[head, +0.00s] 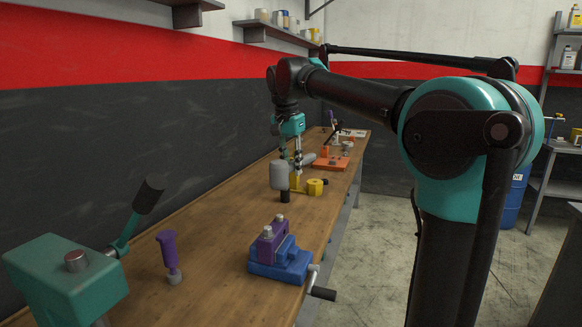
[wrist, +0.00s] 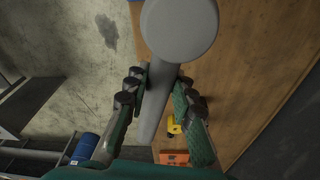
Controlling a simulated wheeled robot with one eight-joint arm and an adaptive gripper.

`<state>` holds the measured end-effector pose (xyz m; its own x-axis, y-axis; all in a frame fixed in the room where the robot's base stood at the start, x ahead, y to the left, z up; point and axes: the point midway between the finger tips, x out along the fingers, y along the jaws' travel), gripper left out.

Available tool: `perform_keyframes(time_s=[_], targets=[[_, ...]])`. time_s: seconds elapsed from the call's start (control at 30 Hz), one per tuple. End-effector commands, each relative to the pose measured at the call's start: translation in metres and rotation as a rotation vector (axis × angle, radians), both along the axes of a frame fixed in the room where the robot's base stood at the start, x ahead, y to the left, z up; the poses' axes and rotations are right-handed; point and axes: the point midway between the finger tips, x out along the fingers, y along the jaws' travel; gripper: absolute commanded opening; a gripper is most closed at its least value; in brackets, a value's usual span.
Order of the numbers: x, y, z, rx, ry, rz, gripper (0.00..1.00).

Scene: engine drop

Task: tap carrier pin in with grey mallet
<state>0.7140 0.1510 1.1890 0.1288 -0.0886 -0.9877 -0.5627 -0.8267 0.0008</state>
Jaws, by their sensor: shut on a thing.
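My gripper (head: 296,158) is over the bench in the middle of the head view. In the wrist view my gripper (wrist: 158,90) is shut on the handle of the grey mallet (wrist: 180,28). The mallet's round head is at the top of that view, nearest the camera. Nearer, a blue vise (head: 280,264) holds a purple block (head: 266,250), with a small grey pin (head: 267,231) on top, perhaps the carrier pin. The mallet is beyond the vise, apart from it.
A yellow part (head: 315,187) and an orange tray (head: 330,163) lie beyond the mallet. A purple-handled tool (head: 170,257) stands left of the vise. A green press (head: 65,278) with a dark lever fills the near left. Bench between mallet and vise is mostly clear.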

Motion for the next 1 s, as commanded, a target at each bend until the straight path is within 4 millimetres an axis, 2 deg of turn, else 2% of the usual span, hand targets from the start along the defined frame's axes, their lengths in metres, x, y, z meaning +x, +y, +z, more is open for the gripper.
perform_keyframes(time_s=[0.27,0.47,0.83,1.0], targets=[[0.0,0.0,-0.003,0.001,0.001,0.0,0.0],[0.0,0.0,-0.017,0.001,-0.001,0.0,0.0],[0.0,0.0,-0.056,0.001,-0.001,0.0,0.0],[0.0,0.0,-0.054,0.001,-0.001,0.0,0.0]])
